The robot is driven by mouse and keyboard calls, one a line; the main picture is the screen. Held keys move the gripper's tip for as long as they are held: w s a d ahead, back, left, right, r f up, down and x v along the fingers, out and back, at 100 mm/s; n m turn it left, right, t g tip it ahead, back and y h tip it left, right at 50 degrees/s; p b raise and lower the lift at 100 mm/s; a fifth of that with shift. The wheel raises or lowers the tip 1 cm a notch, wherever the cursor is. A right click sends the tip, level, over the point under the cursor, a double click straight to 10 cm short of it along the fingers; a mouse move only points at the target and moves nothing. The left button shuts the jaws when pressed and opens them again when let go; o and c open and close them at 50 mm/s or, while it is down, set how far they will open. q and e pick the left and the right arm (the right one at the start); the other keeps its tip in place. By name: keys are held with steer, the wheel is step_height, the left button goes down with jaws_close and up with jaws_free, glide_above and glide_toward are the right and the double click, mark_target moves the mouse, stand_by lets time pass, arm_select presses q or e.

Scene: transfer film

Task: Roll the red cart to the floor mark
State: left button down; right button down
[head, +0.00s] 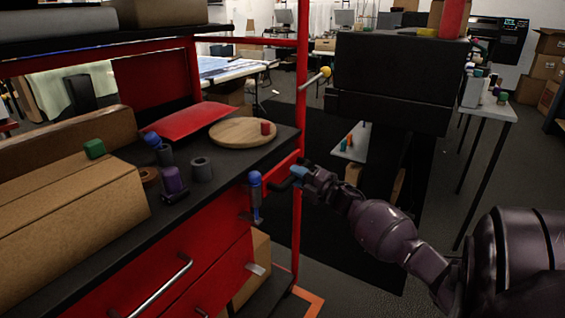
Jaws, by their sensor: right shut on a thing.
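The red cart (205,262) fills the left of the head view, with red drawers, a black worktop and red posts. My right gripper (292,178) is at the cart's right end, beside the red post. An orange floor mark (314,301) shows as a corner strip on the floor at the cart's lower right end. The rest of the mark is hidden or out of frame. My left gripper is not in view.
Cardboard boxes (75,215), a round wooden board (241,132) and small loose items lie on the worktop. A black cabinet (390,80) stands behind my right arm. A table (492,104) is at the right. Grey floor shows clear near the mark.

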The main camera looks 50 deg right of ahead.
steer(key=d+b, duration=0.1)
steer(key=d, duration=0.2)
steer(key=shift+w+d+f, duration=0.1)
steer(key=shift+d, duration=0.1)
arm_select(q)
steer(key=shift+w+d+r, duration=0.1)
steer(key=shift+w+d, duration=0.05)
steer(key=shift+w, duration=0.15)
arm_select(e)
steer(key=shift+d, duration=0.25)
steer(key=c, duration=1)
jaws_free()
arm_select(q)
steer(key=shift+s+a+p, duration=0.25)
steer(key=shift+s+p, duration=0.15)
steer(key=shift+p, duration=0.45)
arm_select(e)
steer(key=shift+v, duration=5.4)
